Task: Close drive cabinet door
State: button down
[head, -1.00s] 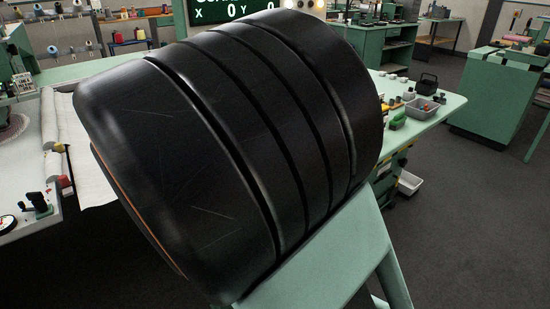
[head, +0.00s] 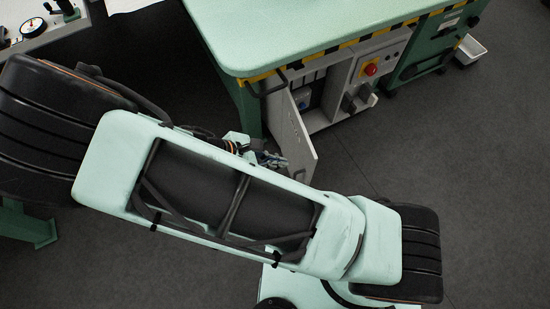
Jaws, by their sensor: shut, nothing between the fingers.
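The drive cabinet (head: 335,108) is a light grey box under the green table. Its door (head: 288,138) is a pale panel that stands open, swung out toward me, and shows some of the inside. My gripper (head: 272,160) is small in the head view, beside the door's left face near its lower part. It is shut and empty. I cannot tell whether it touches the door. My pale green arm hides part of the gripper and the floor in front of the door.
The green table (head: 300,30) has a yellow and black striped edge above the cabinet. A red knob (head: 370,69) sits on the cabinet front, right of the opening. Dark floor (head: 400,150) is clear to the right.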

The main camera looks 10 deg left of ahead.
aim_at(313, 162)
jog(key=shift+w+d+f+b, duration=0.3)
jog(key=shift+w+d+f, duration=0.3)
jog(key=shift+d, duration=0.6)
jog(key=shift+w+d+f+b, duration=0.4)
jog(key=shift+d+f, duration=0.25)
jog(key=shift+d, duration=0.55)
jog(key=shift+w+d+f+b, duration=0.25)
jog(key=shift+w+d+f, duration=0.35)
jog(key=shift+d, duration=0.6)
jog(key=shift+d, duration=0.15)
